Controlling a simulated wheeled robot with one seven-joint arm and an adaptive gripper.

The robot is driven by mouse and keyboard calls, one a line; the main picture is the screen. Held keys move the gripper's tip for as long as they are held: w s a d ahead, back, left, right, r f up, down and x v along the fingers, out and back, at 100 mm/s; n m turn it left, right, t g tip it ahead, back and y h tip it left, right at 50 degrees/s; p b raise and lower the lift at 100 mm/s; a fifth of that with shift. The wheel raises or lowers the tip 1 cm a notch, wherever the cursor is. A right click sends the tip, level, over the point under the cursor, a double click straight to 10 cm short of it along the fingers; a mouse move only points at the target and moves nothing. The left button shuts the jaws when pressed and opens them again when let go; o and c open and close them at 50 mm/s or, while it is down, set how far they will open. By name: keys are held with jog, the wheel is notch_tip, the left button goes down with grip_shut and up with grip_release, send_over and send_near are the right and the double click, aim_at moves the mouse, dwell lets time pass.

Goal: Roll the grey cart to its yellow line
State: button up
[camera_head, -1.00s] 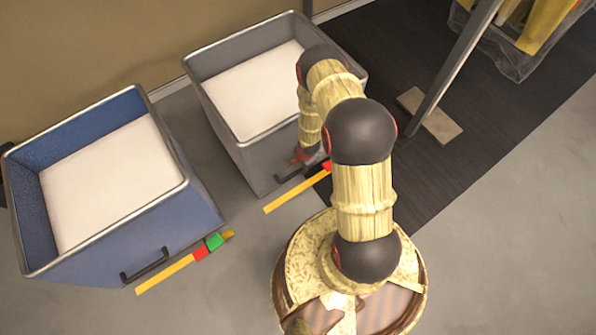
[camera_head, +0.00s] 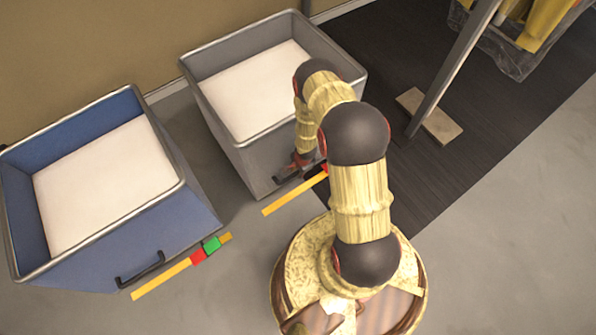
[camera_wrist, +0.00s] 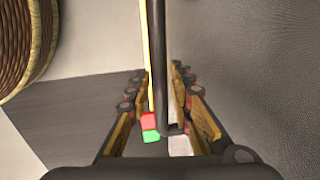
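The grey cart (camera_head: 240,150) stands at the back centre, open-topped with a white load inside. Its dark bar handle (camera_head: 287,177) is on the front face, partly covered by my gripper. In the wrist view the handle (camera_wrist: 159,60) runs between the two fingers. My gripper (camera_wrist: 158,88) is open around it, with gaps visible beside the bar. The yellow line (camera_head: 290,195) lies on the floor just in front of the cart, running up to the right. It also shows in the wrist view (camera_wrist: 145,50), with a red block (camera_wrist: 149,121) and a green block (camera_wrist: 151,137) near its end.
A blue cart (camera_head: 140,230) stands to the left, with its own yellow strip (camera_head: 160,279) and red and green blocks. A rail post on a wooden foot (camera_head: 430,117) stands on the dark mat at right. The floor at lower right is clear.

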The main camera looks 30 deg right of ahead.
grip_shut()
jog(key=shift+s+d, duration=0.1)
dwell(0.5)
